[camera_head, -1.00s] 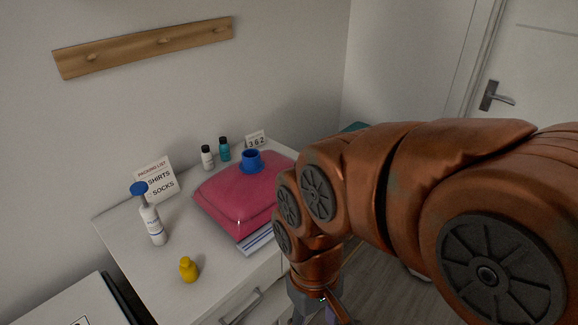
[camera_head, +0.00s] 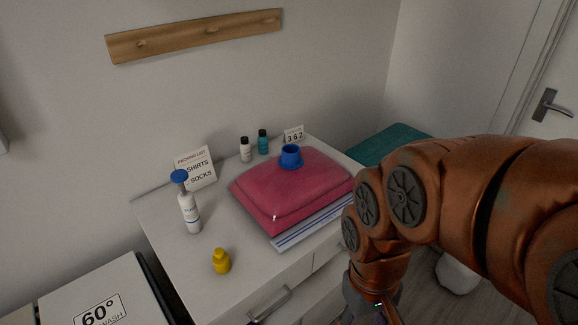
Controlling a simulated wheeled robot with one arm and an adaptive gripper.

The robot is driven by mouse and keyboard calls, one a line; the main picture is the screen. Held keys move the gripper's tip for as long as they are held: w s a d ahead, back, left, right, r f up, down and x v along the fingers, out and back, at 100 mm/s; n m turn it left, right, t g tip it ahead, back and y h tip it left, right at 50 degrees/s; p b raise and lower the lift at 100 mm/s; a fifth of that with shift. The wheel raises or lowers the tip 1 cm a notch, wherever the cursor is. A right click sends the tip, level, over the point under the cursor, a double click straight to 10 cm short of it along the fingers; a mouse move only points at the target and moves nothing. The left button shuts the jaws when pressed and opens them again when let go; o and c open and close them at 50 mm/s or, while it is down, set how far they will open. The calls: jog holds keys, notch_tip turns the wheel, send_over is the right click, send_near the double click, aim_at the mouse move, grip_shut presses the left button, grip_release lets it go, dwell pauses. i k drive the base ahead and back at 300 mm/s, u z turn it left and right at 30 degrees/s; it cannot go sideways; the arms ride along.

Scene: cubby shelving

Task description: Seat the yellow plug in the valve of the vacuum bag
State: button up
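The yellow plug (camera_head: 221,261) stands on the white dresser top (camera_head: 176,262) near its front left. The vacuum bag (camera_head: 290,190), pink and puffed up, lies on the right half of the top. Its blue valve (camera_head: 290,156) sticks up at the bag's far side, with an open dark mouth and nothing seated in it. My gripper (camera_head: 372,312) hangs low in front of the dresser's right side, at the bottom edge of the picture. It is apart from plug and bag. Its fingers are cut off by the frame, so its opening cannot be seen.
A white pump bottle with blue top (camera_head: 190,208) stands behind the plug. A packing list card (camera_head: 196,168), two small bottles (camera_head: 254,146) and a number card (camera_head: 294,135) line the back. A 60° wash box (camera_head: 105,300) is at lower left. The dresser's front left is mostly clear.

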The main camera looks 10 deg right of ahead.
aim_at(291, 158)
jog(key=u, duration=3.8)
jog(key=k, duration=0.55)
jog(key=z, duration=1.1)
